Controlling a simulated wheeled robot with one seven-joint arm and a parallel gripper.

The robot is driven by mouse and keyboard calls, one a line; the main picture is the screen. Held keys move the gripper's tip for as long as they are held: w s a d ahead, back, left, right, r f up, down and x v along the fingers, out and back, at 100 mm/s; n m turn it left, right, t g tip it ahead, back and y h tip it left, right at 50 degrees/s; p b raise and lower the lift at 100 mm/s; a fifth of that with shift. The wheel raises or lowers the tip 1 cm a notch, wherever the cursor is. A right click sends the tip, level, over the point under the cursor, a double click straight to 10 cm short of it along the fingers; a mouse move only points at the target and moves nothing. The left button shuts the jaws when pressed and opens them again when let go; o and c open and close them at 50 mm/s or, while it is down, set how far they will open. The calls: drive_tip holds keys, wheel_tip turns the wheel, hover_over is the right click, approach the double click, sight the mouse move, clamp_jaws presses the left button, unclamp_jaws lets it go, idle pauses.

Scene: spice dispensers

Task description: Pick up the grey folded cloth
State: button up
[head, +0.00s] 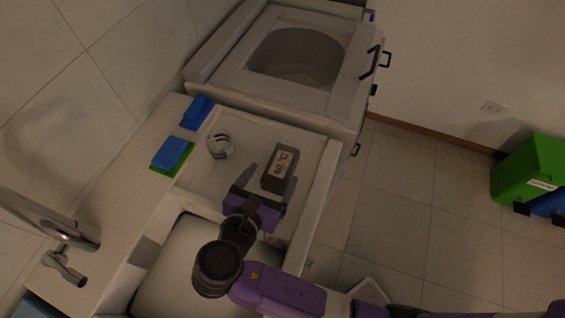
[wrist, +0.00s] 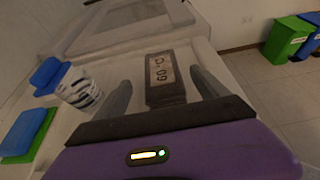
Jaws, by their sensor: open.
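No thing in view is clearly a grey folded cloth. A dark grey, box-like item (head: 281,167) with a pale label reading something like "60" lies on the pale counter by the basin. In the wrist view this dark item (wrist: 165,92) sits between the fingers, closer to the middle, with a gap on each side. My gripper (head: 270,174) is open, its fingers pointing at the item and straddling its near end. Whether the fingers are at its height or above it, I cannot tell.
A patterned white cup (head: 220,147) stands left of the fingers. Blue and green sponges (head: 171,154) and another blue sponge (head: 197,112) lie further left. Green bin (head: 528,170) stands on the floor at right.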

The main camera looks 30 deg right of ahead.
sight(279, 168)
drive_tip(key=shift+p+x, duration=0.4)
drive_tip(key=shift+x, duration=2.8)
drive_tip(key=shift+s, duration=0.1)
drive_tip(key=c, duration=1.5)
drive_tip(key=shift+c, duration=0.2)
